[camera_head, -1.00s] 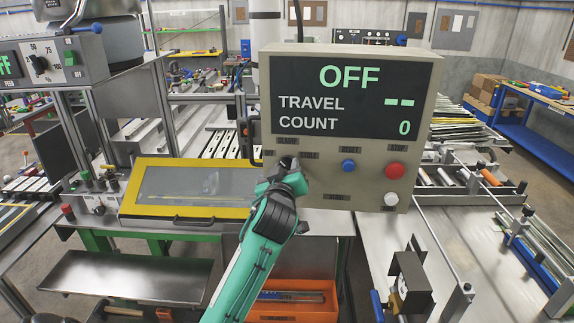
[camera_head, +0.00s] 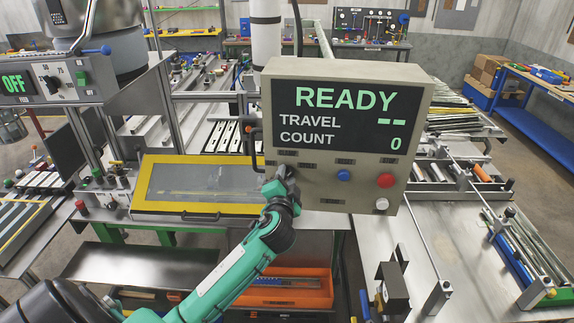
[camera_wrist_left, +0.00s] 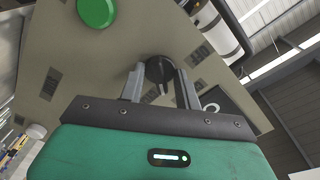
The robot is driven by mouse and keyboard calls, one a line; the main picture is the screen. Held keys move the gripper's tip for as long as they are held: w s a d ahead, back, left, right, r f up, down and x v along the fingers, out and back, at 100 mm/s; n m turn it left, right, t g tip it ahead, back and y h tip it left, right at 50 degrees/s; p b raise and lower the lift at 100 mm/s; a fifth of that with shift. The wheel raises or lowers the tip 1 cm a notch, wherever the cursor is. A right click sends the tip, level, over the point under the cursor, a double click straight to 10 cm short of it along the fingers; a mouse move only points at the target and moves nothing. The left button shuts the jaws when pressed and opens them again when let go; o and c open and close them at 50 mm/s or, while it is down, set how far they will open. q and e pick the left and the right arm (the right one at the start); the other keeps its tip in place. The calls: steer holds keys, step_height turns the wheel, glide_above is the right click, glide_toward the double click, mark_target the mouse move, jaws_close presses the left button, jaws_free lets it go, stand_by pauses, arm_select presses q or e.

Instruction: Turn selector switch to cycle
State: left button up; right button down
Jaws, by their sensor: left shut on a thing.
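The beige control box (camera_head: 420,110) has a dark display (camera_head: 350,118) reading READY, TRAVEL with dashes, COUNT 0. My left gripper (camera_head: 284,177) is at the lower left of its panel and largely hides the selector switch in the head view. In the left wrist view, the black round selector switch (camera_wrist_left: 158,70) sits between the two fingers of the left gripper (camera_wrist_left: 160,84), which is shut on it. My right gripper is not in view.
A blue button (camera_head: 343,175), a red button (camera_head: 386,180) and a white button (camera_head: 381,203) are right of my gripper. A green button (camera_wrist_left: 97,10) shows in the wrist view. A black handle (camera_head: 252,145) stands out at the box's left, near a yellow-framed cover (camera_head: 160,207).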

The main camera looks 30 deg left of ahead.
arm_select(q)
steer(key=shift+r+m, duration=0.1)
steer(key=shift+m, duration=0.6)
steer(key=o, duration=1.1)
steer(key=shift+o, duration=0.2)
steer(key=shift+s+d, duration=0.3)
steer(key=shift+s, duration=0.2)
steer(key=shift+v, duration=2.45)
steer(key=shift+b, duration=0.3)
